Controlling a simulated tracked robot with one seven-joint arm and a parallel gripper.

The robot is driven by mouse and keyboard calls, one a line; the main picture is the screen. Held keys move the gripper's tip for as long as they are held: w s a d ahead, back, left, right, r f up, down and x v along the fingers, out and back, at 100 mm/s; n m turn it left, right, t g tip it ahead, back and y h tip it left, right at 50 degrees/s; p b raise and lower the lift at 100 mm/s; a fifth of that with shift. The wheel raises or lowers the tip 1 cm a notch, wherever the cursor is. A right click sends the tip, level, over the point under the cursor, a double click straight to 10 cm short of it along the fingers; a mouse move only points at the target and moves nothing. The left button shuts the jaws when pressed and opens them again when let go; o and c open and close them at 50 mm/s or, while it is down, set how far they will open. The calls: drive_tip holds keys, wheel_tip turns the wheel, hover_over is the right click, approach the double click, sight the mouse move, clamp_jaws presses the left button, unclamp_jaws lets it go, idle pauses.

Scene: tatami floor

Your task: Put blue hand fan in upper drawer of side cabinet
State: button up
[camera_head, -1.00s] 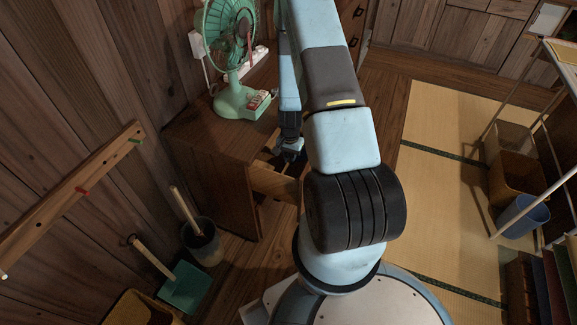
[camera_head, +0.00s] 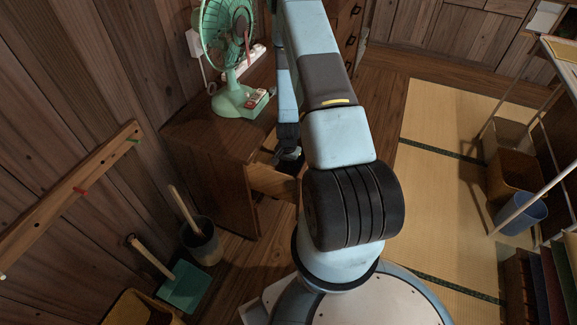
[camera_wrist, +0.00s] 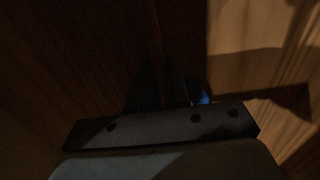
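The side cabinet (camera_head: 232,195) is dark wood and stands against the left wall. A lighter wooden drawer (camera_head: 272,183) is pulled out of its front, mostly behind my arm. My gripper (camera_head: 288,159) points down at the open drawer, low beside the cabinet front. In the dark wrist view, my gripper's fingers (camera_wrist: 160,88) are faint against wood. A small blue patch (camera_wrist: 203,97) shows just right of them; it may be part of the blue hand fan, but most of it is hidden. I cannot tell whether the fingers hold it.
A green electric fan (camera_head: 232,60) and a white power strip (camera_head: 243,63) are on or behind the cabinet top. A bucket (camera_head: 202,243) and a green dustpan (camera_head: 184,287) stand on the floor at left. A rack with bins (camera_head: 515,170) stands right. The tatami between is clear.

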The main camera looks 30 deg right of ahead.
drive_tip(key=o, duration=0.4)
drive_tip(key=shift+o, duration=0.2)
wheel_tip(320, 180, up, 12)
idle(0.5)
drive_tip(key=s+a+r+n+t, duration=0.1)
drive_tip(key=a+r+n, duration=0.25)
drive_tip(key=r, duration=1.25)
drive_tip(key=a+r+n+t, duration=0.2)
drive_tip(key=a+r, duration=0.3)
drive_tip(key=r, duration=1.2)
drive_tip(key=s+a+r+n+t, duration=0.1)
drive_tip(key=s+a+r+n, duration=0.1)
drive_tip(key=s+r, duration=0.7)
drive_tip(key=s+a+r+n+t, duration=0.1)
drive_tip(key=s+a+r+n, duration=0.2)
drive_tip(key=s+r, duration=0.6)
drive_tip(key=shift+s+a+t, duration=0.25)
drive_tip(key=shift+s+t, duration=0.05)
drive_tip(key=shift+s, duration=1.4)
